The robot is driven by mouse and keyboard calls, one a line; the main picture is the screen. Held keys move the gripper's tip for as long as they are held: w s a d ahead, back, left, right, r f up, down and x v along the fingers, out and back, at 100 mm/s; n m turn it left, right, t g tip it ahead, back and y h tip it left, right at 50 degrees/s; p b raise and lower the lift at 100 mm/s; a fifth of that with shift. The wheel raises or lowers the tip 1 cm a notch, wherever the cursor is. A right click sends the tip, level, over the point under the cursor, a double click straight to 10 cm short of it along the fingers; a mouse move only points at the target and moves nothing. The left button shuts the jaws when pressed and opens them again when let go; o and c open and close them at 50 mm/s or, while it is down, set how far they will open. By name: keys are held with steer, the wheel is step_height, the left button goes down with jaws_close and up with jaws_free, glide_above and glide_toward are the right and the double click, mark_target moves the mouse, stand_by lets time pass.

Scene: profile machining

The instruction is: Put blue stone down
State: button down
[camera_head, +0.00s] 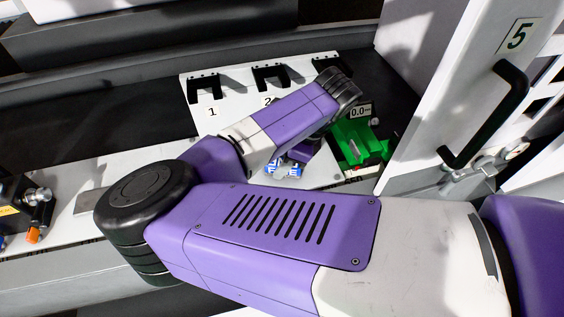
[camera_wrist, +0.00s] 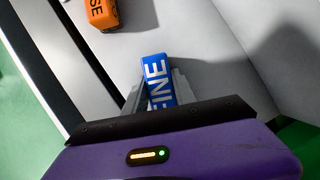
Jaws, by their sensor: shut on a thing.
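The blue stone (camera_wrist: 157,72), with white lettering that reads "INE" where it shows, is between the two grey fingers of my gripper (camera_wrist: 160,92) in the wrist view. My gripper is shut on it, and the fingers and the gripper body hide its near end. A pale grey surface lies beyond it; I cannot tell whether the stone touches it. In the head view my arm hides most of the gripper. A small blue-and-white patch (camera_head: 283,168) shows just below the forearm, over the white board.
An orange stone (camera_wrist: 101,13) lies at the upper left in the wrist view. In the head view, black brackets by labels 1 and 2 stand on the white board (camera_head: 232,92). A green fixture (camera_head: 358,145) and a white door (camera_head: 470,90) marked 5 are at the right.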

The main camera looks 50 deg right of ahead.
steer(key=shift+s+f+b, duration=0.15)
steer(key=shift+f+b, duration=0.15)
steer(key=shift+f, duration=0.35)
steer(key=c, duration=1)
jaws_free()
steer(key=shift+f, duration=0.15)
steer(key=shift+c, duration=0.2)
steer(key=shift+s, duration=0.1)
steer(key=shift+r, duration=0.3)
steer(key=v, duration=1.3)
steer(key=shift+w+a+r+b, duration=0.2)
steer(key=shift+w+b, duration=0.1)
steer(key=shift+w, duration=0.1)
steer(key=shift+f, duration=0.1)
